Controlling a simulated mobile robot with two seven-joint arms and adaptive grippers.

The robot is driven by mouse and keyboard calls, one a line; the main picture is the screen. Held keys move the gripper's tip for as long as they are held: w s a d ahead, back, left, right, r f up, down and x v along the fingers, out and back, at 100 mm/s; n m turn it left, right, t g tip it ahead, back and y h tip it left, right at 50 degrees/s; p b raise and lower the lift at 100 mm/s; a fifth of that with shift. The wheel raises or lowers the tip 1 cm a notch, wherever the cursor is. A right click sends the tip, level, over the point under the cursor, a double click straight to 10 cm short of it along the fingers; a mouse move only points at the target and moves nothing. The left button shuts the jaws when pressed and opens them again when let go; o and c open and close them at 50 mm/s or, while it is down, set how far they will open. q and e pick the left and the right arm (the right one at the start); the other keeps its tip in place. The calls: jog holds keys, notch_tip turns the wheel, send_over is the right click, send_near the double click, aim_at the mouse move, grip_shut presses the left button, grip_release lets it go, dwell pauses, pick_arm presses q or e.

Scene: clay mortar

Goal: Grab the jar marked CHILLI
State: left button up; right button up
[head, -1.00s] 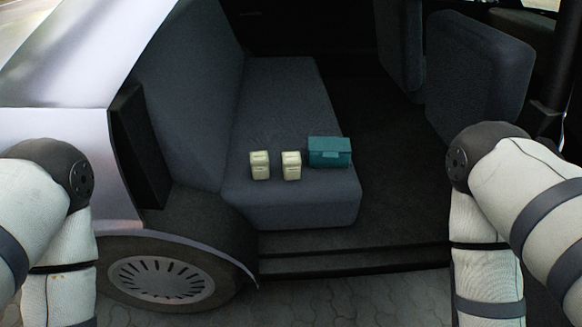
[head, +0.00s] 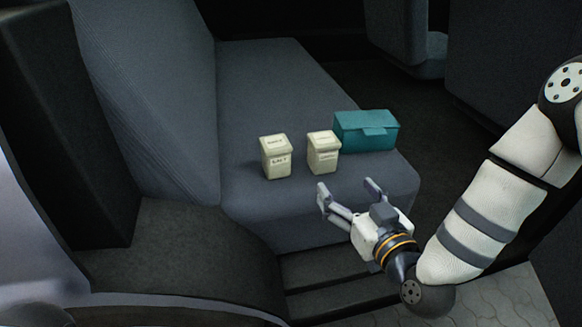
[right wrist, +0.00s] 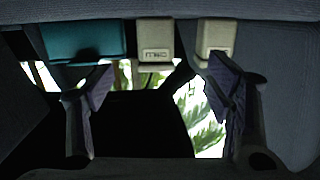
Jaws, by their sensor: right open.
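Two cream lidded jars stand upright on the grey car seat. The jar next to the teal box appears to be the CHILLI jar (head: 323,155); its label is small and hard to read in the head view. It shows upside down at the middle top of the right wrist view (right wrist: 155,58), with lettering that looks like CHILLI. The other jar (head: 276,158) is to its left, with a label that looks like SALT. My right gripper (head: 348,189) is open and empty, in front of the CHILLI jar near the seat's front edge, not touching it. My left gripper is out of view.
A teal box (head: 366,133) stands close to the right of the CHILLI jar. The seat (head: 262,85) is bare behind the jars, and its backrest (head: 150,90) rises on the left. A dark step (head: 325,270) lies below the seat.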

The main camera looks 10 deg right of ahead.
aim_at(324, 138)
jog(key=shift+t+h, duration=0.3)
jog(key=shift+t, duration=0.5)
jog(key=w+b, duration=0.1)
jog(key=w, duration=0.3)
jog(key=w+r+b, duration=0.1)
jog(key=w, duration=0.4)
jog(key=w+r+b, duration=0.1)
jog(key=w+b, duration=0.1)
jog(key=w, duration=0.2)
jog(key=shift+w+a+r, duration=0.2)
jog(key=shift+w+a, duration=0.15)
jog(key=shift+w+r, duration=0.2)
jog(key=shift+w, duration=0.2)
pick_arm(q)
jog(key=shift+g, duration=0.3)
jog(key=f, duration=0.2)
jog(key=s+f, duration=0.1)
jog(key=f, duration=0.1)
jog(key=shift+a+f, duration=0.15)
pick_arm(e)
jog(key=shift+a, duration=0.1)
jog(key=c, duration=1.3)
